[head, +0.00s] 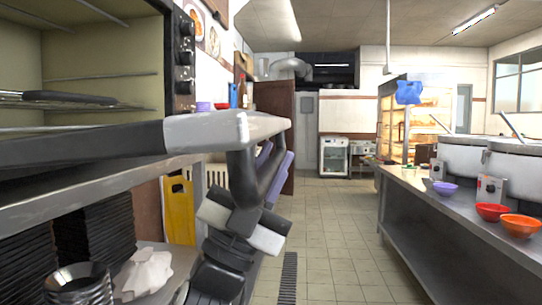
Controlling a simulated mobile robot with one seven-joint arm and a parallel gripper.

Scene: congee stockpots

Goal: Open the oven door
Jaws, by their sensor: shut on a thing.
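An oven (92,60) fills the upper left. Its cream interior with wire racks shows, and black knobs (184,52) line its right side.
A steel shelf (110,187) runs under the oven, above stacks of black dishes (92,240) and metal bowls (78,280). A steel counter (415,195) with stockpots (512,165) and an orange bowl (520,225) stands at right. The tiled floor (335,240) between is clear.

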